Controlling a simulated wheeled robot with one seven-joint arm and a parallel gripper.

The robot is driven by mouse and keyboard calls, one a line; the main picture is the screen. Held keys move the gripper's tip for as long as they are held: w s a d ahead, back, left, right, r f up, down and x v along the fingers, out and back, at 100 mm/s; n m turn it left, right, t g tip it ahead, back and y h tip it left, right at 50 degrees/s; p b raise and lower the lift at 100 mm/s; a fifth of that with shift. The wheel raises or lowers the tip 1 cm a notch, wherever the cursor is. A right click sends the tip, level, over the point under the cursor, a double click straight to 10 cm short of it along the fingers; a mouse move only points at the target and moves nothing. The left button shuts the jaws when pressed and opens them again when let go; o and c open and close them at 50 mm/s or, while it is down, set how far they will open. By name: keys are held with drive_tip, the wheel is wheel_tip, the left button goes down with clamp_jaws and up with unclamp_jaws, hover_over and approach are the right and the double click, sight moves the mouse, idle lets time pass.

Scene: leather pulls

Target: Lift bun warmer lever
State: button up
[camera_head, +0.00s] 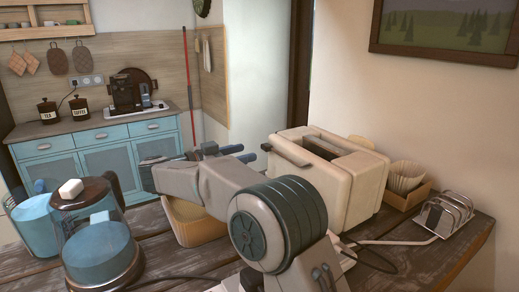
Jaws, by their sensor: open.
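The bun warmer (356,181) is a cream, boxy appliance with a dark slot in its top, standing on the wooden table right of centre. A small dark piece (265,147) at its left end may be the lever; I cannot tell for sure. My gripper (246,153) is just left of the warmer, its dark blue fingers pointing toward that end. It is open, and I see nothing held between the fingers. My arm crosses in front of the warmer's lower left part and hides it. Whether a finger touches the dark piece is unclear.
Blue-filled glass containers (95,250) stand at the left front. A box of paper filters (405,181) and a metal rack (452,212) are on the right. A cable crosses the table (410,262). Blue cabinets stand behind.

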sight(263, 147)
drive_tip(key=x, duration=0.6)
drive_tip(key=shift+a, duration=0.1)
